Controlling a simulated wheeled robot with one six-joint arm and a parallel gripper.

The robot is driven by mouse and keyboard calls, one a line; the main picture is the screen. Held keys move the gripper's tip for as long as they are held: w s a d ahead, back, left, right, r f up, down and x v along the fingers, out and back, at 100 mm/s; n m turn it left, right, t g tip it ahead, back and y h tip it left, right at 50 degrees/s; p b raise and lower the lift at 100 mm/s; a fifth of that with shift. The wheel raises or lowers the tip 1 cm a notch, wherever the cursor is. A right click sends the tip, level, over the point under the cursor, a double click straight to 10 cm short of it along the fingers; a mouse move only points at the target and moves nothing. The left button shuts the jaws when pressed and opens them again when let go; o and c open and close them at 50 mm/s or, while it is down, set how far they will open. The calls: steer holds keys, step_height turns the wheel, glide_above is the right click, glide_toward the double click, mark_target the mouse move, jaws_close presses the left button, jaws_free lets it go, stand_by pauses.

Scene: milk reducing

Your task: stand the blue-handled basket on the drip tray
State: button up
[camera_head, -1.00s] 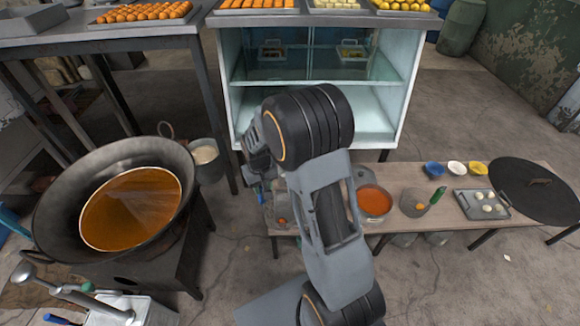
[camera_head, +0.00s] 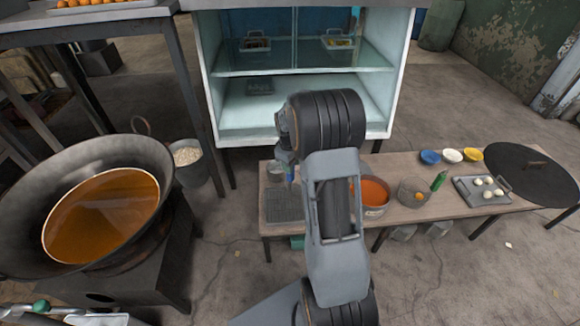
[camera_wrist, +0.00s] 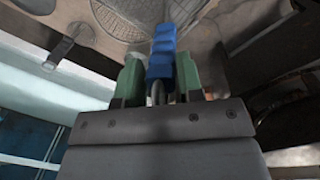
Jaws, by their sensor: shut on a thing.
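My gripper (camera_wrist: 158,78) is shut on the blue handle (camera_wrist: 162,50) of the basket, between its green fingers in the wrist view. In the head view a bit of the blue handle (camera_head: 290,174) shows beside my wrist, over the bench's left end. Round wire mesh (camera_wrist: 195,8), likely the basket's bowl, shows at the wrist view's top edge, mostly cut off. The drip tray (camera_head: 283,206) is a grey gridded tray on the bench's left end. My arm covers the basket's bowl in the head view, so I cannot tell whether it touches the tray.
A glass (camera_head: 276,170) stands behind the tray. A pot of orange liquid (camera_head: 374,196), a green-handled basket (camera_head: 413,192), small bowls (camera_head: 452,156) and a tray of white balls (camera_head: 482,191) share the bench. A wide pan (camera_head: 40,165) stands left; a glass cabinet (camera_head: 205,95) stands behind.

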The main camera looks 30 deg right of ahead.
mark_target(291, 176)
steer(key=shift+f+b, duration=2.45)
steer(key=shift+f, duration=0.8)
steer(key=o, duration=1)
steer(key=shift+o, duration=0.2)
steer(key=r+p, duration=0.1)
steer(key=r, duration=0.3)
steer(key=r+p, duration=0.1)
steer(key=r, duration=0.4)
steer(key=a+r+p, duration=0.1)
steer(key=r, duration=0.3)
steer(key=shift+s+r+p, duration=0.2)
steer(key=shift+r+p, duration=0.2)
